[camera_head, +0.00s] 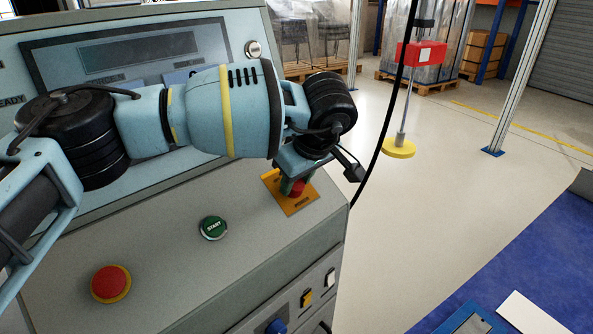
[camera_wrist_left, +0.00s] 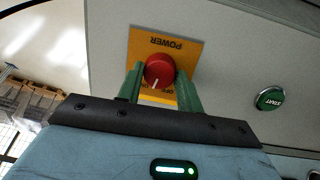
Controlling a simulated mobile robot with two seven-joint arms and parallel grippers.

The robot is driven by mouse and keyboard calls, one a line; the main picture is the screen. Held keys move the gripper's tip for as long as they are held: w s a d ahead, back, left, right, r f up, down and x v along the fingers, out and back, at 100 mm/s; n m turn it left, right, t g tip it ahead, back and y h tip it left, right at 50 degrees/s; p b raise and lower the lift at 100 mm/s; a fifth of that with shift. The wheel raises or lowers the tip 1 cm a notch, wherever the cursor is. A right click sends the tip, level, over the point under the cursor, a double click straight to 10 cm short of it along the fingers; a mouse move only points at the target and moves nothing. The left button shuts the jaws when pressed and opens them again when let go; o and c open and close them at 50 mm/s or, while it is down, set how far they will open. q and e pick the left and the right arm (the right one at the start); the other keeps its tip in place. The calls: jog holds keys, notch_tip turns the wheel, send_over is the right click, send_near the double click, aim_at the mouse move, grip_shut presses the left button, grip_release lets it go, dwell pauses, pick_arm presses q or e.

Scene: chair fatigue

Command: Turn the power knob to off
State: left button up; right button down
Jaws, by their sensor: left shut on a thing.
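The power knob (camera_wrist_left: 158,72) is red with a white pointer mark and sits on a yellow plate (camera_wrist_left: 186,50) labelled POWER. In the left wrist view, the green fingers of my left gripper (camera_wrist_left: 160,84) are on both sides of the knob, shut on it. In the head view, the yellow plate (camera_head: 290,205) is at the right end of the sloped panel, and the knob (camera_head: 298,188) is mostly hidden under my left gripper (camera_head: 292,184). My right gripper is not in view.
A green START button (camera_head: 213,228) and a large red button (camera_head: 110,284) are on the same panel (camera_head: 170,250). A display (camera_head: 140,50) stands behind my arm. A black cable hangs at the panel's right edge.

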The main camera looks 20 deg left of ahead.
pick_arm(q)
jog(key=shift+r+n+p, duration=0.15)
jog(key=shift+n+p, duration=0.15)
jog(key=shift+n, duration=0.2)
jog(key=n+p, duration=0.1)
jog(key=n, duration=0.1)
jog(key=shift+s+n+t, duration=0.1)
jog(key=shift+n+t, duration=0.2)
jog(key=n+p, duration=0.1)
jog(key=n, duration=0.2)
jog(key=shift+n+t+p, duration=0.3)
jog(key=shift+d+n, duration=0.1)
jog(key=shift+n, duration=0.4)
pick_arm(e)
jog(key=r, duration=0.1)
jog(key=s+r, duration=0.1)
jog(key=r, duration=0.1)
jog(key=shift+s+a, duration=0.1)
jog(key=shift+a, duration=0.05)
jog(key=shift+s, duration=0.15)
pick_arm(q)
jog(key=o, duration=0.8)
jog(key=shift+o, duration=0.9)
jog(key=shift+f, duration=0.2)
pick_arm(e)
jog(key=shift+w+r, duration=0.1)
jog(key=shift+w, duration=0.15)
